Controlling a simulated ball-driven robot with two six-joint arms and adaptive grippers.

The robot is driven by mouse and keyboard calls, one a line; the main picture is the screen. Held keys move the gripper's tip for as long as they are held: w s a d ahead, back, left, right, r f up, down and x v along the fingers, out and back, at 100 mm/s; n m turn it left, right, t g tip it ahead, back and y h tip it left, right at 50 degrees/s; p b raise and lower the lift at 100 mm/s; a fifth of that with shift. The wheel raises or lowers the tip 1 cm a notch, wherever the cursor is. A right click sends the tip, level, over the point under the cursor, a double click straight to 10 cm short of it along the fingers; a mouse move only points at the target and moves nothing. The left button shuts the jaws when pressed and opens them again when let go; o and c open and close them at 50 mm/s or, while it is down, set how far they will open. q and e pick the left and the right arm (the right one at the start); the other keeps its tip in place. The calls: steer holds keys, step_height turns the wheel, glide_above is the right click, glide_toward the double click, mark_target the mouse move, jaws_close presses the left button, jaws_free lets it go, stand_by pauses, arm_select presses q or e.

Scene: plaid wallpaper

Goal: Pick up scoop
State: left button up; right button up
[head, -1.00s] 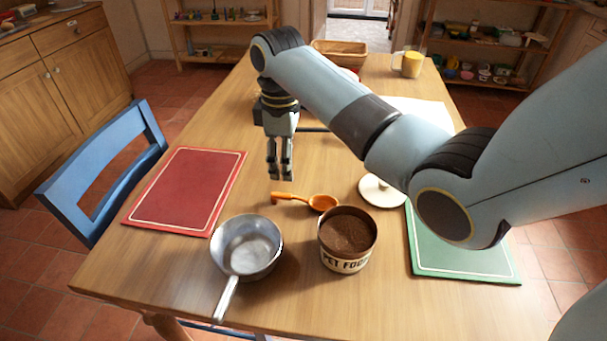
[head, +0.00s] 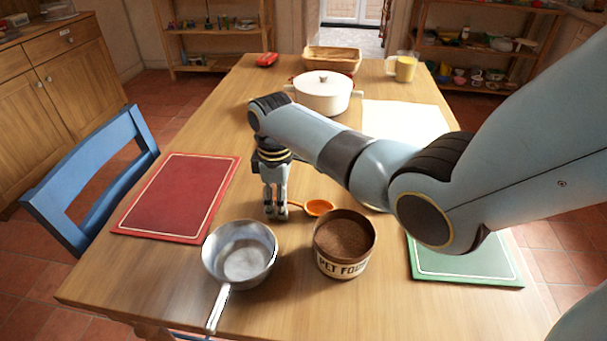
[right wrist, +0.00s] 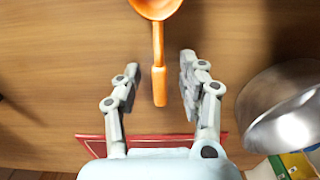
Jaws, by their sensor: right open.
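The orange scoop (head: 319,207) lies on the wooden table behind the pet food tin, its bowl to the right. Its handle is largely hidden by my right gripper (head: 276,213) in the head view. In the right wrist view the scoop's handle (right wrist: 159,85) points down between the open fingers of my right gripper (right wrist: 159,90), with a gap on both sides. The fingers are apart and empty. How far the fingertips are above the table is hard to tell. My left gripper is not in view.
The pet food tin (head: 344,262), full of brown food, stands in front of the scoop. A metal saucepan (head: 240,257) is at its left. A red mat (head: 180,196) and a green mat (head: 466,262) lie at the sides. A white pot (head: 322,95) stands farther back.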

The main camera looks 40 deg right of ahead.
jaws_close()
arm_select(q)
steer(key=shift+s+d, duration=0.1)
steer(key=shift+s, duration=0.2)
arm_select(e)
steer(key=shift+r, duration=0.2)
